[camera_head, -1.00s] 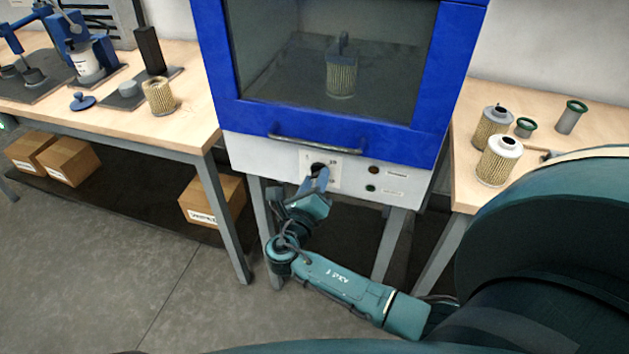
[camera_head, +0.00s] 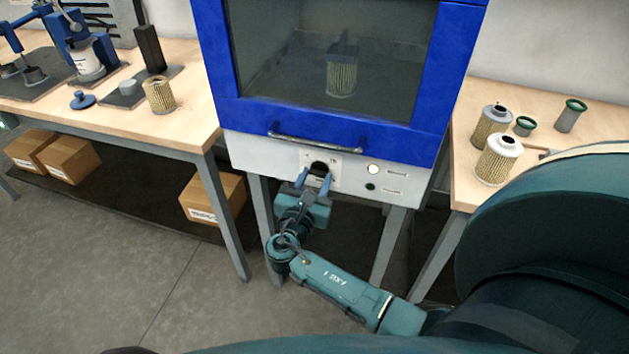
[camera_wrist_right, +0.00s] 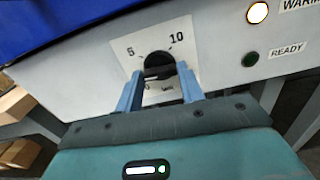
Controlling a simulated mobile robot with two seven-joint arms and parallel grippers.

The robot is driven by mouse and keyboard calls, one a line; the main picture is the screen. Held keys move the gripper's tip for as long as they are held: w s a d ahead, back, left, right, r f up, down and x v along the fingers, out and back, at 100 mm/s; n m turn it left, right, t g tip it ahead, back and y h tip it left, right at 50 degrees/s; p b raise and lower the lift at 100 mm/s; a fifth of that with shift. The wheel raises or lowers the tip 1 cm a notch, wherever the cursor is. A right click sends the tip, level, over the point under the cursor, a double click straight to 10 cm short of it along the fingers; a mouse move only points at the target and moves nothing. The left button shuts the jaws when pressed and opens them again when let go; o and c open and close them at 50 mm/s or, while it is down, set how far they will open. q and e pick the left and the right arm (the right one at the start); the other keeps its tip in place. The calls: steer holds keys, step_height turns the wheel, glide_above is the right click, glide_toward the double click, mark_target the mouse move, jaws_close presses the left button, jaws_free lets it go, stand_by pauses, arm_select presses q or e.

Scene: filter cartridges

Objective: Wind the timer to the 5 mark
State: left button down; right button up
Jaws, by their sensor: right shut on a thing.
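The timer is a black round knob (camera_head: 319,168) on a pale dial plate, low on the front of the blue and white cabinet. The right wrist view shows the knob (camera_wrist_right: 158,62) close up, with 5 at its upper left and 10 at its upper right. I cannot make out where its pointer stands. My right gripper (camera_head: 313,181) is at the knob from below, its two blue fingers (camera_wrist_right: 160,75) on either side and shut on it. The fingers and the knob's own shadow hide part of the lower dial. My left gripper is not in view.
Beside the dial, the upper indicator lamp (camera_head: 373,169) is lit and the lower green lamp (camera_head: 370,187) looks dark. The cabinet's door handle (camera_head: 318,145) runs just above the dial. A filter cartridge (camera_head: 341,78) stands behind the window. Tables flank the cabinet on both sides.

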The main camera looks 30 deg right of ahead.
steer(key=m+b, duration=0.1)
steer(key=m, duration=0.2)
steer(key=m+b, duration=0.3)
steer(key=m, duration=0.2)
steer(key=shift+m, duration=0.4)
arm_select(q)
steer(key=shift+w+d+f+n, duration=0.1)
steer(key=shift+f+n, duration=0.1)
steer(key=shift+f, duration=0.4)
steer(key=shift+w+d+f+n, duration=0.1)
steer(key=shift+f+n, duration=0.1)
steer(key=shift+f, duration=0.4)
arm_select(e)
steer(key=shift+m, duration=0.4)
steer(key=o, duration=1)
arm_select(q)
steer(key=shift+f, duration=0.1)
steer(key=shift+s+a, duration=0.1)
